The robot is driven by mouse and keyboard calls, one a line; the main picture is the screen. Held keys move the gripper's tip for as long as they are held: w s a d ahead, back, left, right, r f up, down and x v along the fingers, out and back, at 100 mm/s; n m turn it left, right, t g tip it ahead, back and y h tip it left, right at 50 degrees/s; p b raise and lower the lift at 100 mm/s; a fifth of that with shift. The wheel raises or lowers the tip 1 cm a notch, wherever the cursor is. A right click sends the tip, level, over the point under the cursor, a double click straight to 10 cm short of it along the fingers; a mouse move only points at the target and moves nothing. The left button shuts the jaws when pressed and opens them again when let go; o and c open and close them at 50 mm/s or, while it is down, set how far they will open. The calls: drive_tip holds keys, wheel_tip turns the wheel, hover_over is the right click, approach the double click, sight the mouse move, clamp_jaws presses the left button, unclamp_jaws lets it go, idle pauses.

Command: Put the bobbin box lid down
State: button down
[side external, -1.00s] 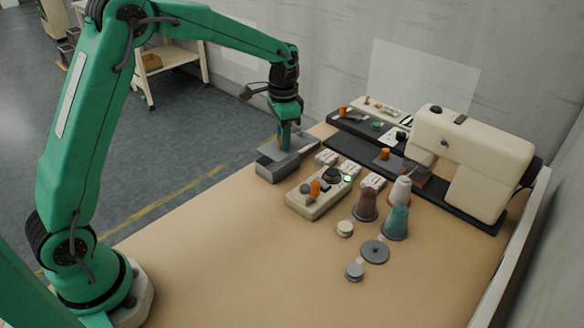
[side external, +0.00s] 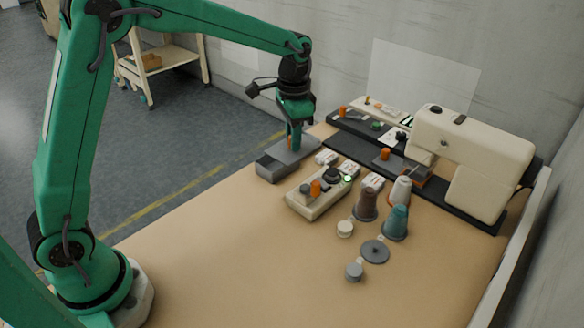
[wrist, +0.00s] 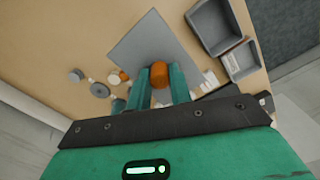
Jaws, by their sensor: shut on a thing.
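The bobbin box lid (wrist: 140,42) is a flat grey plate with an orange knob (wrist: 160,74). My gripper (wrist: 160,78) is shut on that knob and carries the lid. In the side view, my gripper (side external: 295,138) points down, with the lid (side external: 298,154) under its fingers at the far end of the table. The grey bobbin box (side external: 268,172) sits at the table's left edge, partly hidden by the lid. In the wrist view, the open box (wrist: 191,22) lies to the right of the lid. I cannot tell the lid's exact height.
A cream control box (side external: 318,203) with an orange knob stands close in front of the lid. Thread cones (side external: 396,222), small discs (side external: 375,251) and a sewing machine (side external: 470,150) stand to the right. The table's front area is clear.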

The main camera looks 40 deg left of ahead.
drive_tip(key=shift+s, duration=0.5)
drive_tip(key=s+f, duration=0.2)
drive_tip(key=s, duration=0.7)
drive_tip(key=s+f, duration=0.2)
drive_tip(key=s, duration=0.8)
drive_tip(key=w+a+f, duration=0.1)
drive_tip(key=a+f, duration=0.1)
drive_tip(key=a, duration=0.1)
drive_tip(key=w+a+f, duration=0.2)
drive_tip(key=a, duration=0.2)
drive_tip(key=w+a+f, duration=0.1)
drive_tip(key=a+f, duration=0.1)
drive_tip(key=a, duration=0.1)
drive_tip(key=shift+w+a+f, duration=0.15)
drive_tip(key=shift+a+f, duration=0.15)
drive_tip(key=shift+f, duration=0.05)
drive_tip(key=shift+f, duration=0.1)
drive_tip(key=shift+f, duration=1.9)
drive_tip(key=shift+f, duration=0.15)
drive_tip(key=c, duration=1.3)
unclamp_jaws()
drive_tip(key=shift+o, duration=0.2)
